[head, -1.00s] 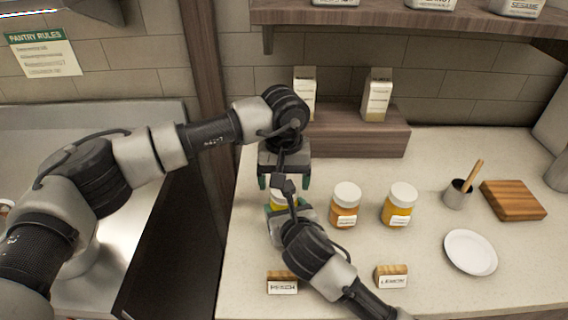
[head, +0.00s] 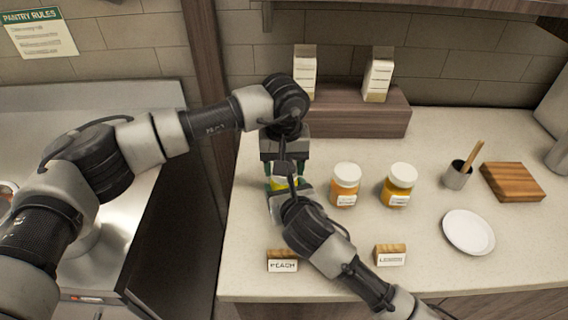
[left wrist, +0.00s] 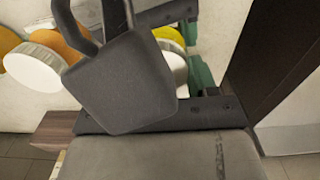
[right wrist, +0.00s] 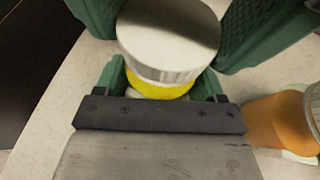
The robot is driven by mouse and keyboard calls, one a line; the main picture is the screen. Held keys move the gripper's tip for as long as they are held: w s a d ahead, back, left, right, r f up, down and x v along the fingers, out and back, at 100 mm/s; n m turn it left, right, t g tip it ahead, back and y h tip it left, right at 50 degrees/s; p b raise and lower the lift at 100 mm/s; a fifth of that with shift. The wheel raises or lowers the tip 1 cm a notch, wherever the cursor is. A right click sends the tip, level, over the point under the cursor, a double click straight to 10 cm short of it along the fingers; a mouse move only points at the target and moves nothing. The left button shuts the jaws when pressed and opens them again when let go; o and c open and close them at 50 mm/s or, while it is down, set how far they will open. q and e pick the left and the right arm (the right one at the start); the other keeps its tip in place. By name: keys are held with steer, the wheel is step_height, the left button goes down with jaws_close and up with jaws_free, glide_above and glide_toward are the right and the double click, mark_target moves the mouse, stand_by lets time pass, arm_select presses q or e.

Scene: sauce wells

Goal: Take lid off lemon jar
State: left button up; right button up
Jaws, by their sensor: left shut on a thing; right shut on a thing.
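A jar with yellow contents (right wrist: 160,90) and a white lid (right wrist: 170,35) stands upright on the counter at the far left. It is mostly hidden by my grippers in the head view, and its label is hidden. My left gripper (head: 284,172) comes from above, its green fingers shut on the lid at both sides. My right gripper (right wrist: 162,85) comes from the front, shut on the jar body below the lid. The yellow band shows directly under the lid. I cannot tell whether the lid is loosened.
Two white-lidded jars, one orange (head: 345,185) and one amber (head: 397,187), stand to the right. Cards reading PEACH (head: 283,266) and LEMON (head: 391,259) stand in front. A plate (head: 468,232), a cup (head: 457,175), and a wooden board (head: 514,181) are farther right. Two cartons stand on a riser (head: 350,128).

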arm_select(q)
steer(key=n, duration=0.6)
steer(key=o, duration=1)
steer(key=shift+r, duration=0.15)
